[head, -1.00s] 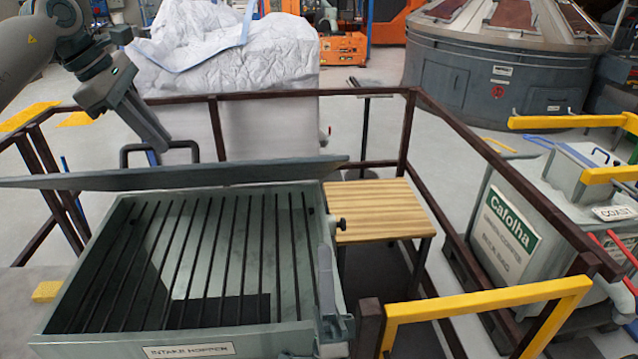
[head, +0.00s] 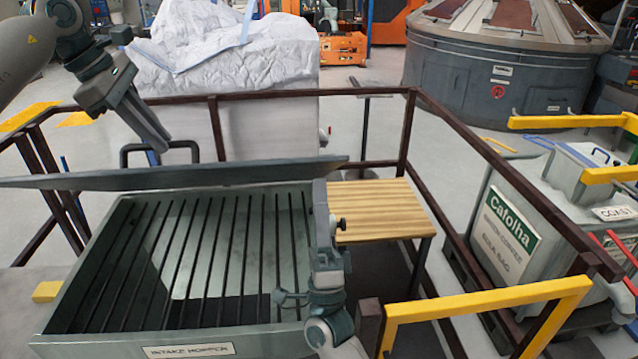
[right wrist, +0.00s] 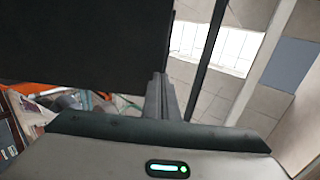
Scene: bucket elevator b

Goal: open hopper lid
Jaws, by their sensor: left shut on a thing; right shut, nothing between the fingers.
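The hopper lid (head: 250,172) is a dark grey panel, raised and tilted up at the back of the intake hopper (head: 70,318). It is seen nearly edge-on, leaving the barred grate (head: 200,250) uncovered. My left gripper (head: 160,143) is shut on the lid's black bar handle (head: 127,150) beyond the lid's upper edge. My right gripper (head: 320,190) is shut and empty, upright near the lid's right end. In the right wrist view its fingers (right wrist: 160,98) are close to the edge of a dark panel, apparently the lid (right wrist: 85,40); contact is unclear.
A slatted wooden table (head: 385,210) stands right of the hopper, with a black knob (head: 341,224) near its left side. Brown railings (head: 300,93) enclose the area. A yellow rail (head: 490,300) is at front right. A white wrapped bulk load (head: 240,60) stands behind.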

